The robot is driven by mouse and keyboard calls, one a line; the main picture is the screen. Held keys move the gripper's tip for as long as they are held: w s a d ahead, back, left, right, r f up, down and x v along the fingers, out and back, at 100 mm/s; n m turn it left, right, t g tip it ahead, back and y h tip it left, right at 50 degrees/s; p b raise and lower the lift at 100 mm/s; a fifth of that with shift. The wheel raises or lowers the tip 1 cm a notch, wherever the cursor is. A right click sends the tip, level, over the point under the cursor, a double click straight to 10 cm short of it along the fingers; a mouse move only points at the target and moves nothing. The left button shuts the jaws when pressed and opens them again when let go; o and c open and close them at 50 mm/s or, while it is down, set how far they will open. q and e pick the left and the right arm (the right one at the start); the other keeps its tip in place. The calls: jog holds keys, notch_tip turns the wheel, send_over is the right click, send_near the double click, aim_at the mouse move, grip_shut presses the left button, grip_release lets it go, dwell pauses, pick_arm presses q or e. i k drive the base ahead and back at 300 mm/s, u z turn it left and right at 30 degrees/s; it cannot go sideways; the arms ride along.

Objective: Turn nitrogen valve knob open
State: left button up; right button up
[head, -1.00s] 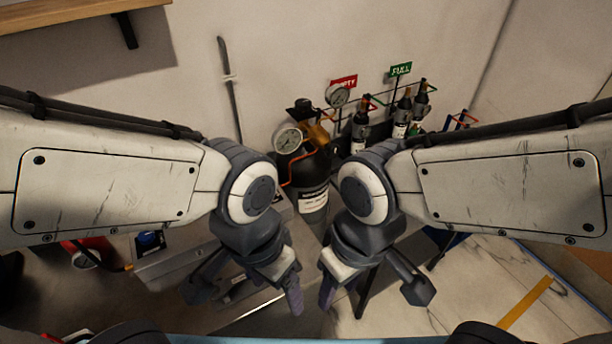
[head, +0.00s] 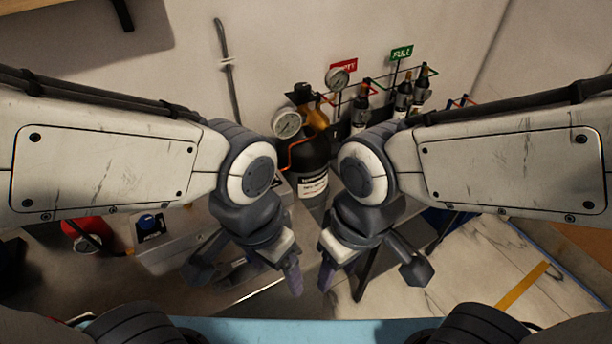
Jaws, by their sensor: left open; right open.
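A dark gas cylinder (head: 309,168) with a white label stands upright against the back wall in the head view. A brass-coloured regulator (head: 314,112) with two round gauges (head: 287,123) (head: 337,78) sits on top of it, with a dark knob (head: 301,92) at the upper left. I cannot tell for sure which part is the nitrogen valve knob. My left gripper (head: 246,281) is open and empty, low in front of the cylinder. My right gripper (head: 370,273) is open and empty, just right of it. Both are apart from the cylinder; my arms hide parts around it.
Several smaller cylinders (head: 404,98) stand in a rack at right, by a red sign (head: 344,65) and a green FULL sign (head: 402,53). A grey box with a blue knob (head: 148,222) and a red item (head: 84,236) are at left.

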aim_at(302, 89)
jog(key=z, duration=2.35)
jog(key=i, duration=1.5)
jog(key=u, duration=2.75)
jog(key=i, duration=0.5)
jog(key=u, duration=0.05)
